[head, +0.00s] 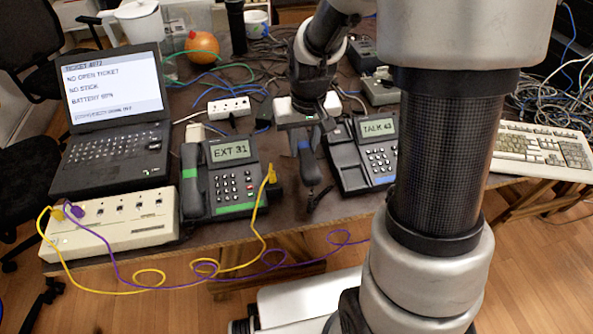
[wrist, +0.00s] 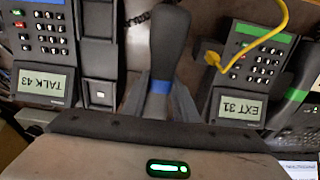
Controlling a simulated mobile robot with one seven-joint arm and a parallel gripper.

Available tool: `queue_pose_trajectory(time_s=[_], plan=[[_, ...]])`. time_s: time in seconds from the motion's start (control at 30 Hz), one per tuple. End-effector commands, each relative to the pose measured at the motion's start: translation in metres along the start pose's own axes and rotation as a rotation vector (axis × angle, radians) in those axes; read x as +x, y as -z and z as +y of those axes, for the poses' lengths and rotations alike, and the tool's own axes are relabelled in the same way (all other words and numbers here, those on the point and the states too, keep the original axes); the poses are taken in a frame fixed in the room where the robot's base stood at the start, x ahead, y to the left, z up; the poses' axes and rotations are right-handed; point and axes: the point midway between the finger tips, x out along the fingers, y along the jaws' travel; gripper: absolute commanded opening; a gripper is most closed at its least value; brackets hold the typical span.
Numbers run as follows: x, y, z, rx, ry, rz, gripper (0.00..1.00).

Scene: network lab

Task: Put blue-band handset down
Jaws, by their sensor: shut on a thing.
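My gripper (head: 304,136) is shut on the blue-band handset (head: 310,170), a dark handset with a blue stripe. In the wrist view the handset (wrist: 170,40) lies between the two fingers (wrist: 163,98), its blue band near them. In the head view it hangs between the two desk phones, over the table's front part. The right phone (head: 378,155) has a blue strip, reads TALK 43, and its cradle (head: 344,158) is empty. That cradle also shows in the wrist view (wrist: 98,48), beside the handset.
The left phone (head: 232,182) reads EXT 31, and its green-band handset (head: 193,180) rests in its cradle. A yellow cable (head: 262,205) plugs in near its right side. A laptop (head: 115,110), a white switch box (head: 125,218), a power strip (head: 229,107) and a keyboard (head: 540,150) stand around.

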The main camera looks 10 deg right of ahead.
Motion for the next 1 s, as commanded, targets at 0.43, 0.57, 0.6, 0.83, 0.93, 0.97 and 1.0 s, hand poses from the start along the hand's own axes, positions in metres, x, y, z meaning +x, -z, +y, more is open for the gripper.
queue_pose_trajectory(time_s=[0.43, 0.57, 0.6, 0.83, 0.93, 0.97, 1.0], plan=[[0.056, -0.011, 0.000, -0.001, 0.000, -0.001, 0.00], [0.068, -0.013, 0.000, -0.001, 0.000, 0.000, 0.00], [0.069, -0.012, 0.000, -0.001, 0.000, 0.002, 0.00], [0.069, -0.012, 0.000, -0.001, 0.000, 0.002, 0.00], [0.071, -0.013, 0.000, -0.001, 0.000, 0.001, 0.28], [0.070, -0.013, 0.000, -0.001, 0.000, 0.002, 0.33], [0.070, -0.013, 0.000, -0.001, 0.000, 0.001, 0.40]])
